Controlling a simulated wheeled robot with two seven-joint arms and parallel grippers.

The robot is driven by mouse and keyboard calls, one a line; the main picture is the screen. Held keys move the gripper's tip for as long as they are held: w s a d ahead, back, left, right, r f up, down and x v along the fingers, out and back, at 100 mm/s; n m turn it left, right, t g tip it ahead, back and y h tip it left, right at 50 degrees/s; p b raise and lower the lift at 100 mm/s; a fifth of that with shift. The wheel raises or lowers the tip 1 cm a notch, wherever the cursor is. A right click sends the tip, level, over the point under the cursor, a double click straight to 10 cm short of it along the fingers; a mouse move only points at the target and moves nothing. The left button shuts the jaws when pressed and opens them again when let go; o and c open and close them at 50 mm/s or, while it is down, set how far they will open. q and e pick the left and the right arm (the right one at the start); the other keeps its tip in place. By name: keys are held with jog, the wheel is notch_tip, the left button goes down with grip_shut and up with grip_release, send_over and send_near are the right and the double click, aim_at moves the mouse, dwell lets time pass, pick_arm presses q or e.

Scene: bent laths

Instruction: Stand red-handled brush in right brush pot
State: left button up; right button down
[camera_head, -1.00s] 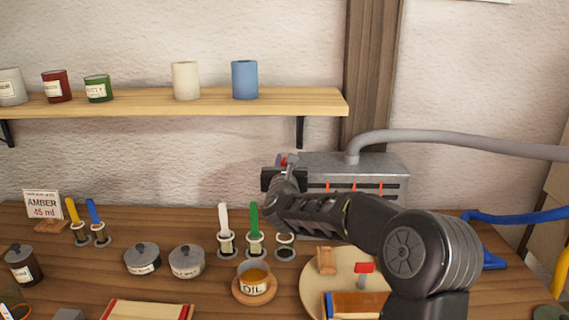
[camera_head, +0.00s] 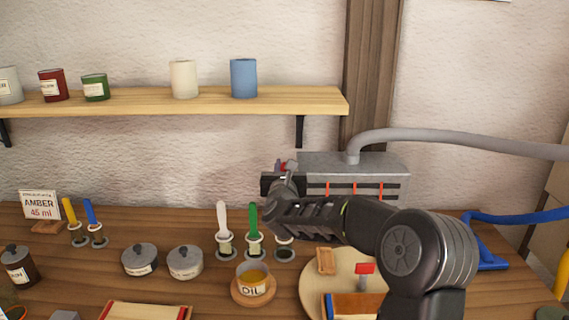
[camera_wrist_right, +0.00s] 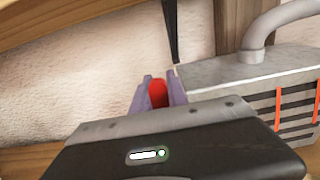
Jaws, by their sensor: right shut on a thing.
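My right gripper (camera_head: 281,172) is in the middle of the head view, in front of the grey metal box and above the row of brush pots. It is shut on the red-handled brush (camera_head: 283,166); only a bit of red shows there. In the right wrist view the red handle (camera_wrist_right: 158,93) shows between the two fingers of the gripper (camera_wrist_right: 158,90). The brush's lower part is hidden. The right brush pot (camera_head: 285,254) stands below the gripper with no brush in it; my gripper and arm partly overlap its top. My left gripper is out of view.
Left of it stand pots with a green-handled brush (camera_head: 253,218) and a white-handled brush (camera_head: 222,216). An oil cup (camera_head: 253,285) is in front. The grey box (camera_head: 350,164) with a hose is behind. A round wooden board (camera_head: 312,285) lies to the right.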

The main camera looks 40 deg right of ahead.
notch_tip(320, 180, down, 10)
jog(key=b, duration=0.8)
jog(key=shift+r, duration=0.25)
jog(key=c, duration=1.2)
grip_release()
jog(key=shift+c, duration=0.2)
jog(key=b+v, duration=0.2)
jog(key=v, duration=0.6)
jog(key=shift+b, duration=0.3)
